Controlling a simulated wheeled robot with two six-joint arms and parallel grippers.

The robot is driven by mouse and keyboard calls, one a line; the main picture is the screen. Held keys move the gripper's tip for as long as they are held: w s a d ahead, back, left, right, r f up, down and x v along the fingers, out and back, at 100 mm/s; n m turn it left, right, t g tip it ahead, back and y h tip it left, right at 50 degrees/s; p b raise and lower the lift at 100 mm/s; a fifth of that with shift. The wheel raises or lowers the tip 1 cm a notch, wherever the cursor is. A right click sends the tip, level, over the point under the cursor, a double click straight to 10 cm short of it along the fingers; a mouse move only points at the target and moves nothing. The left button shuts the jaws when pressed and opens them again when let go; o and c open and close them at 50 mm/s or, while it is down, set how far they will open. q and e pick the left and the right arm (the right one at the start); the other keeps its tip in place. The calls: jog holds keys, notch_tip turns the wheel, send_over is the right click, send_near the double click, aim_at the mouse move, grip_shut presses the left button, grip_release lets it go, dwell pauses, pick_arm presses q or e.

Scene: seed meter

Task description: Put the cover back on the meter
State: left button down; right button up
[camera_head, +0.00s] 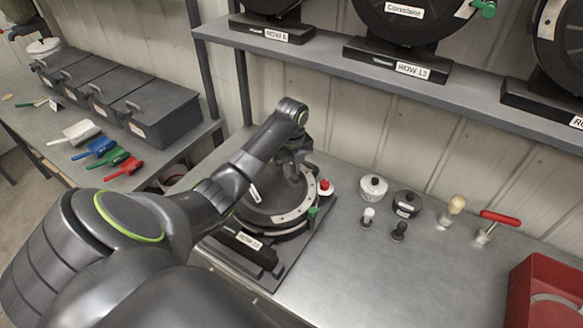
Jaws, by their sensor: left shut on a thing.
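The meter (265,255) stands on a black base on the metal bench, with a small row label on its front. Its round black cover (262,212) lies flat over it, with a pale metal arc at its right edge and a green latch (313,211) beside it. My left gripper (292,172) points down over the cover and is shut on it near its middle; my arm hides the fingertips and the cover's left part. I cannot tell whether the cover is seated or slightly raised. My right gripper is not in view.
Right of the meter stand a red-topped piece (325,188), a white pot (373,187), a dark pot (407,203) and small tools, including a red-handled one (500,218). A red bin (548,290) is at front right. Above, a shelf (400,75) holds similar meters. The front bench is clear.

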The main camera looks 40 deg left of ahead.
pick_arm(q)
jog(key=shift+f, duration=0.45)
dwell(1.1)
jog(key=c, duration=1.3)
grip_release()
jog(key=shift+c, duration=0.3)
